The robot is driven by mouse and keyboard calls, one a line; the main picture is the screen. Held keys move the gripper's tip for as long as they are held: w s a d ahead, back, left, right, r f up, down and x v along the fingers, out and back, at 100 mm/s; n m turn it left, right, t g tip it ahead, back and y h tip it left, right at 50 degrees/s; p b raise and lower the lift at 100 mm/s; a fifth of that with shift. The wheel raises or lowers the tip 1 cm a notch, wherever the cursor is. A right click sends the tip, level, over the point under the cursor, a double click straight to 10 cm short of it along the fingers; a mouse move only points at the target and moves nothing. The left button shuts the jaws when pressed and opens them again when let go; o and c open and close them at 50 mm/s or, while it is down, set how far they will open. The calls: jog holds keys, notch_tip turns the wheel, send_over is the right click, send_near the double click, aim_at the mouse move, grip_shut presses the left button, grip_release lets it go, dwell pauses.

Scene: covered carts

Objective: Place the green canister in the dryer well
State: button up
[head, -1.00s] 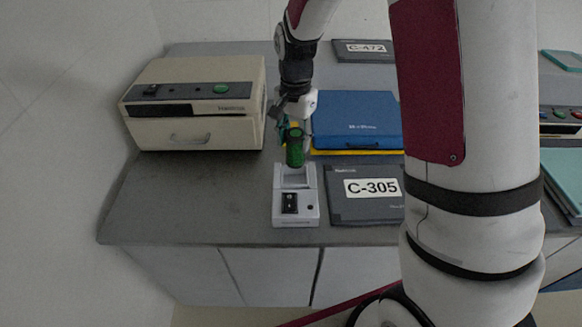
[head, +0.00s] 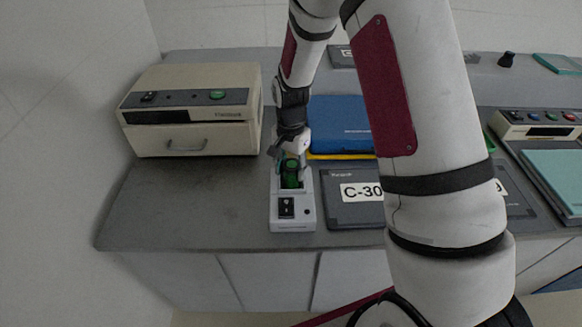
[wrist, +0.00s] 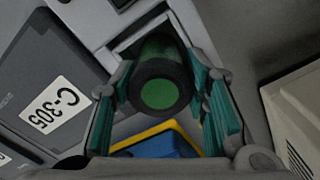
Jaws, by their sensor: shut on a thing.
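The green canister (head: 291,174) is between the fingers of my gripper (head: 290,165), at the square well of the small white dryer (head: 292,214). In the wrist view the canister (wrist: 160,85) shows its dark rim and green end, with a teal-padded finger on each side of my gripper (wrist: 165,95). Its far end reaches into the well opening of the dryer (wrist: 95,20). How deep it sits, and whether it touches the well floor, is hidden.
A beige box with a drawer (head: 190,112) stands to the left. A blue case (head: 340,122) lies behind, and a dark folder labelled C-305 (wrist: 50,100) lies right beside the dryer in the head view. The counter's front left (head: 180,205) is clear.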

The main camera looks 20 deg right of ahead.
jog(key=o, duration=1.2)
jog(key=shift+f, duration=0.1)
jog(key=shift+o, duration=0.2)
notch_tip(320, 180, up, 12)
jog(key=s+r+n+t, duration=0.2)
jog(key=s+r+n, duration=0.2)
jog(key=s+r, duration=0.75)
jog(key=s+r+n+t, duration=0.1)
jog(key=s+r+n, duration=0.1)
jog(key=s, duration=0.5)
jog(key=s+r+n+t, duration=0.2)
jog(key=s+r+n, duration=0.1)
jog(key=s, duration=0.4)
jog(key=shift+s+d+r+n+b, duration=0.15)
jog(key=shift+d+r+n+b, duration=0.2)
jog(key=shift+n, duration=0.35)
jog(key=shift+a, duration=0.1)
